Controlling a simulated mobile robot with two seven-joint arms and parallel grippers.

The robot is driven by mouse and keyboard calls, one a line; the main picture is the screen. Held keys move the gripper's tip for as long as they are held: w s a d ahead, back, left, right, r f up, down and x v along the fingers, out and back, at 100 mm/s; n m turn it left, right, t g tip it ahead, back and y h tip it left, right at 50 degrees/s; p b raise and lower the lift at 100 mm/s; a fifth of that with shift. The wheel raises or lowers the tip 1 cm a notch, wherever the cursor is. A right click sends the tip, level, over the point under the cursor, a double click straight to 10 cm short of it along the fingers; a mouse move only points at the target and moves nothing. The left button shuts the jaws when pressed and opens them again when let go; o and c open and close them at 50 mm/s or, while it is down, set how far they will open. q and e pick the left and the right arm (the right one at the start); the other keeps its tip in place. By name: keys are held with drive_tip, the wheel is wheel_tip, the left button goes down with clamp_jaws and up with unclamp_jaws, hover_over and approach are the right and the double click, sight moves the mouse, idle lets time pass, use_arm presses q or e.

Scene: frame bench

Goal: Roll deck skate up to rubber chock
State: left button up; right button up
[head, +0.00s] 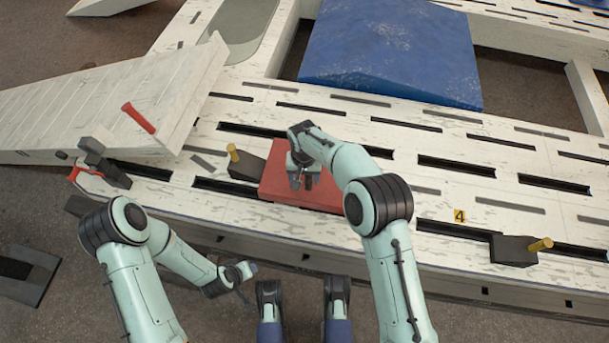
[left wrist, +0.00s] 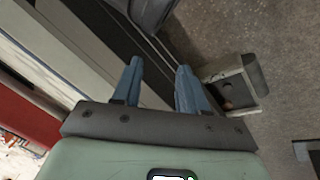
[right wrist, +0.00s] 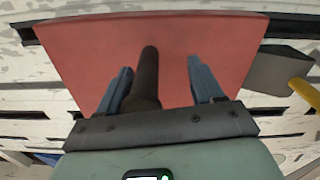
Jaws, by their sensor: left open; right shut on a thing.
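The deck skate is a red slab (head: 325,197) on the slotted white bench; it fills the right wrist view (right wrist: 215,40). A dark upright post (right wrist: 148,75) stands on it. My right gripper (head: 303,180) is over the slab, shut on this post. A dark rubber chock (head: 248,164) with a yellow handle sits at the slab's left end; in the right wrist view the chock (right wrist: 278,72) is right beside the slab's edge. I cannot tell whether they touch. My left gripper (head: 245,279) is open and empty, in front of the bench.
A second dark block (head: 512,251) with a yellow peg sits at the right by a "4" tag (head: 459,216). A white ramp-like panel (head: 110,100) with a red handle lies left, near a black clamp (head: 105,165). A blue wedge (head: 390,50) lies behind.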

use_arm(q)
drive_tip(key=shift+g+h, duration=0.4)
drive_tip(key=shift+g, duration=0.3)
drive_tip(key=shift+s+d+r+p, duration=0.4)
drive_tip(key=shift+s+r+p, duration=0.1)
drive_tip(key=shift+s, duration=0.25)
drive_tip(key=shift+s+d+r+p, duration=0.4)
drive_tip(key=shift+s+r+p, duration=0.15)
drive_tip(key=shift+s, duration=0.2)
drive_tip(key=shift+s+d+r+p, duration=0.4)
drive_tip(key=shift+s+r+p, duration=0.1)
drive_tip(key=shift+s, duration=0.25)
use_arm(e)
drive_tip(key=shift+r, duration=6.75)
